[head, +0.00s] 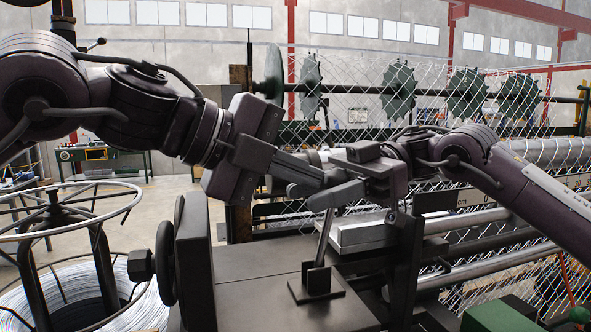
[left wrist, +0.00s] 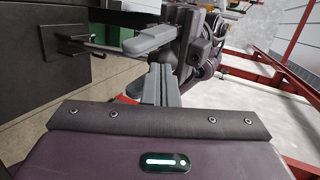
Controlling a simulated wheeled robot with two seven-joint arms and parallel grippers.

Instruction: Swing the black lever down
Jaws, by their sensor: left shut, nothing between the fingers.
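The lever has a thin grey rod (head: 324,237) rising from a black bracket on a square base plate (head: 317,285) on the dark machine top. The rod stands nearly upright, leaning slightly right. Its top is hidden behind grey fingers. The rod and bracket (left wrist: 72,46) also show in the left wrist view. My left gripper (head: 312,176) is shut and empty, just above the lever's upper end. My right gripper (head: 322,196) is at the lever's top; I cannot tell whether it grips it. Its pale finger (left wrist: 152,38) shows beyond my left fingers (left wrist: 160,84).
A wire spool stand (head: 65,225) is at the left. A dark upright block with a knob (head: 193,262) stands left of the lever. Chain-link mesh (head: 430,75) and green toothed wheels are behind. A pale metal block (head: 362,232) is close right of the rod.

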